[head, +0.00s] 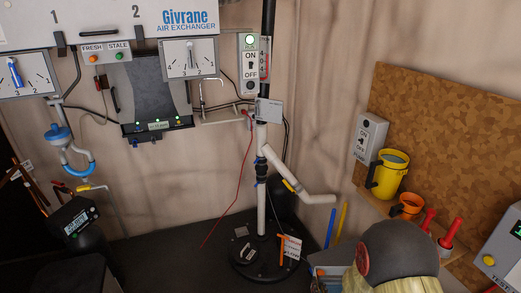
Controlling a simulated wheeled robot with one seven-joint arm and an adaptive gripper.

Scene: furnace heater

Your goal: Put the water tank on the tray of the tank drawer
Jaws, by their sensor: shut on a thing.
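My gripper is not in this head view, and I cannot make out the water tank. A dark grey panel (150,88) slopes out below the white air exchanger unit. A dark ledge (158,126) with small green lights sits at its lower end. This may be the tank drawer and its tray, but I cannot tell for sure. Nothing is seen standing on the ledge.
A white pipe (262,190) rises from a round black base (268,262). A yellow mug (392,170) and orange cup (407,205) stand on the right shelf. A dark dome (402,248) blocks the lower right.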

